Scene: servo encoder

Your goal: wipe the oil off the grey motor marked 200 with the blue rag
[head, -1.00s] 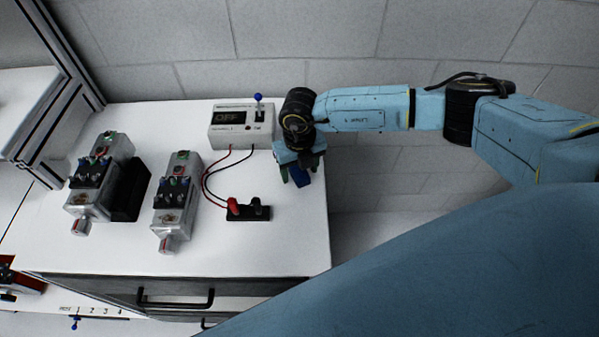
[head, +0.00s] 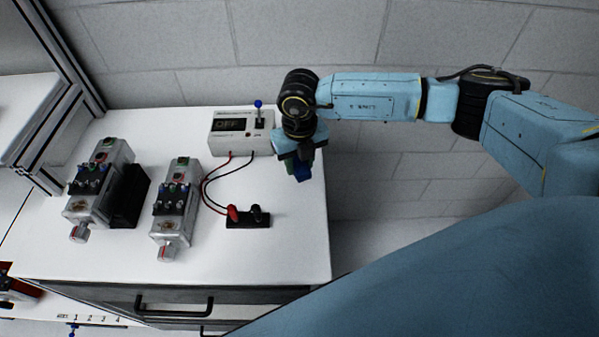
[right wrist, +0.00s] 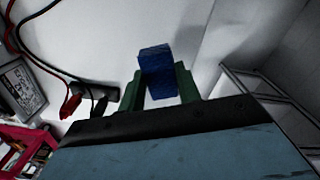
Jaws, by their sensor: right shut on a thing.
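Two grey motors stand on the white bench at the left of the head view, a left one (head: 97,193) and a right one (head: 176,213). The number 200 is too small to read on either, and I cannot tell oil from their other small dark marks. My right gripper (head: 297,163) is shut on the blue rag (head: 303,173), above the bench's right side, to the right of both motors. In the right wrist view, the rag (right wrist: 158,72) sits between the two green fingers (right wrist: 160,85). My left gripper is not in view.
A white meter box (head: 241,133) reading OFF stands at the back, close left of the gripper. Red and black wires run to a black terminal block (head: 248,220). A black block (head: 130,198) adjoins the left motor. The bench's front right is clear.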

